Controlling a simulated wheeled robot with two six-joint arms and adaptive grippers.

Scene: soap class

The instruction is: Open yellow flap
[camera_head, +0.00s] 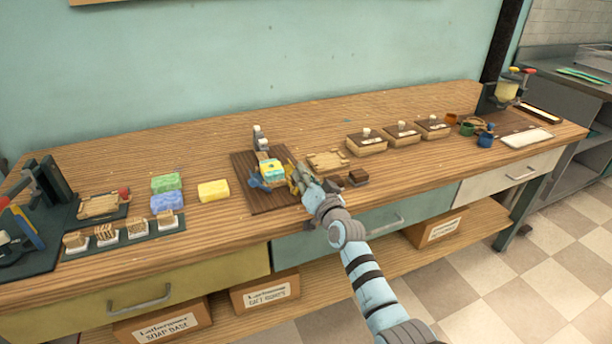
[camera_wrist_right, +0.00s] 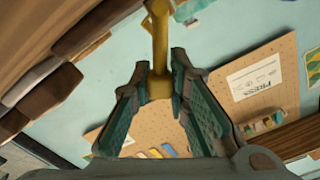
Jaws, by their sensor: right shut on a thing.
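A small fixture on a dark brown board (camera_head: 278,202) stands near the middle of the bench, with a blue part (camera_head: 258,183) and a yellow-and-teal block (camera_head: 270,168). A yellow flap (camera_head: 292,180) sits at the fixture's right side, partly hidden by my right gripper (camera_head: 300,186). In the right wrist view, a yellow bar (camera_wrist_right: 160,40) with a thicker end lies between the fingertips of my right gripper (camera_wrist_right: 159,84). The fingers are shut on this yellow part, which looks to be of the flap. I cannot tell the flap's exact angle. My left gripper is not in view.
A grey post (camera_head: 260,138) stands behind the fixture. Green (camera_head: 166,183), blue (camera_head: 167,202) and yellow (camera_head: 213,191) soap blocks lie to the left. A wooden tray (camera_head: 327,161) and a small dark block (camera_head: 358,177) are close on the right. Lidded boxes (camera_head: 367,145) stand farther right.

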